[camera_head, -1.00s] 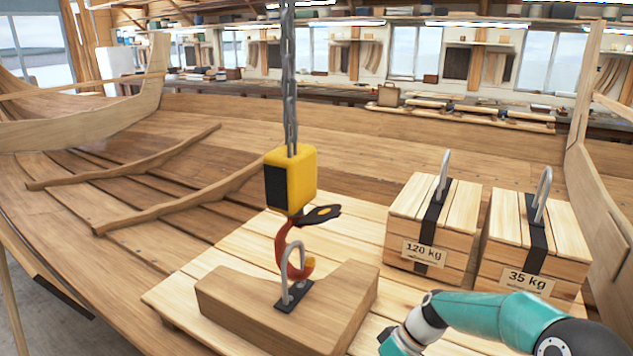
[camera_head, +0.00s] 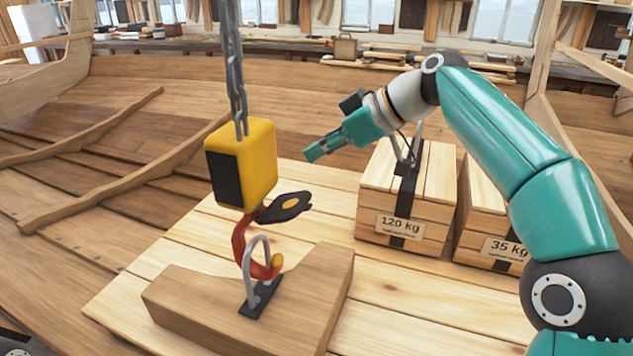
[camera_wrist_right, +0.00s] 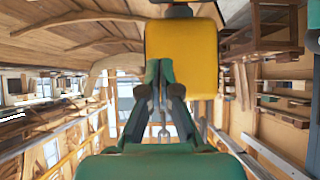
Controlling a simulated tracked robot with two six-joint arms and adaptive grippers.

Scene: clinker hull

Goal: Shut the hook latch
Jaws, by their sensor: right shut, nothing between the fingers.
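The yellow hoist block (camera_head: 241,163) hangs from a chain, with a red hook (camera_head: 241,243) below it. The hook passes through the grey metal loop (camera_head: 250,265) on the wooden block. The black latch (camera_head: 284,207) with an orange oval sticks out to the right from the hook's top, away from the hook tip; it stands open. My right gripper (camera_head: 314,152) is shut and empty, to the right of the hoist block and higher than the latch, apart from both. In the right wrist view, its fingers (camera_wrist_right: 158,72) point toward the yellow block (camera_wrist_right: 190,45). My left gripper is not in view.
The wooden block (camera_head: 240,310) rests on a pale plank platform (camera_head: 400,305). A 120 kg crate (camera_head: 385,210) and a 35 kg crate (camera_head: 490,230) with metal handles stand at the right, behind and beside my right arm. The chain (camera_head: 233,70) rises above the hoist.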

